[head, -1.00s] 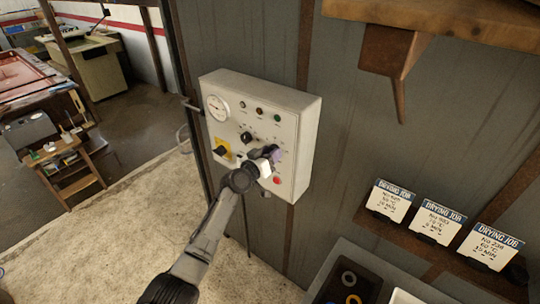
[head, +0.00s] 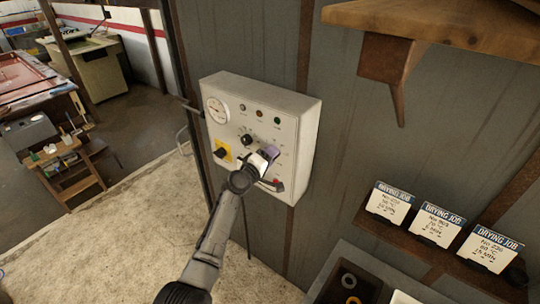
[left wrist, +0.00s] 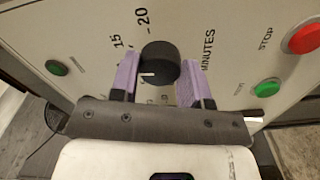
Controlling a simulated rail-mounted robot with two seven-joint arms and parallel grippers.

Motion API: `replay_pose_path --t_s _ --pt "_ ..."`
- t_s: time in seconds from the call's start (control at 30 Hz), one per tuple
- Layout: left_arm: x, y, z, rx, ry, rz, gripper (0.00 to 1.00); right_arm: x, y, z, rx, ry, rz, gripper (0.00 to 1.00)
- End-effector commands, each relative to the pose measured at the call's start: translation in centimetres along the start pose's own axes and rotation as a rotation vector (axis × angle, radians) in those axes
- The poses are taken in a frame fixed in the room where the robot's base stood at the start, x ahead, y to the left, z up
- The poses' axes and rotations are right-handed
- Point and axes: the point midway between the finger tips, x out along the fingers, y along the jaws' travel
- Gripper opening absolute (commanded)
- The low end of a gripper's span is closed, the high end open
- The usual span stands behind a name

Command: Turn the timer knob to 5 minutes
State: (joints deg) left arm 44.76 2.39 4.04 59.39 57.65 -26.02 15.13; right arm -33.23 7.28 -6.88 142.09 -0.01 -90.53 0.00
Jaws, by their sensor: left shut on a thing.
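The timer knob (left wrist: 160,64) is round and black with a white pointer line. In the left wrist view it sits between the two purple fingers of my left gripper (left wrist: 160,82), which is shut on it. The pointer line points to the left in that view. The printed 15, 20 and MINUTES show around the knob; other scale numbers are hidden or unreadable. In the head view my left gripper (head: 268,154) is at the front of the grey control box (head: 308,140) and covers the knob. My right gripper is not in view.
A red stop button (left wrist: 304,38) and green buttons (left wrist: 265,87) are close beside the gripper. A second black knob (head: 246,140), a yellow-backed switch (head: 222,150) and a gauge (head: 217,110) share the panel. Drying job cards (head: 437,225) stand on a shelf at right.

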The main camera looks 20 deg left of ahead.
Motion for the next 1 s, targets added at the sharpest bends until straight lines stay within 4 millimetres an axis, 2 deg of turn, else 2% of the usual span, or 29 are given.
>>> replay_pose_path --t_s 0.6,1.0 --pt "0.0 0.2 0.0 -0.588 -0.001 -0.001 0.19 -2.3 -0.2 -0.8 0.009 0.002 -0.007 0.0" --pt "0.0 0.1 0.0 -0.914 -0.001 -0.001 0.19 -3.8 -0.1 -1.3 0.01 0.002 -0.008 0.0"
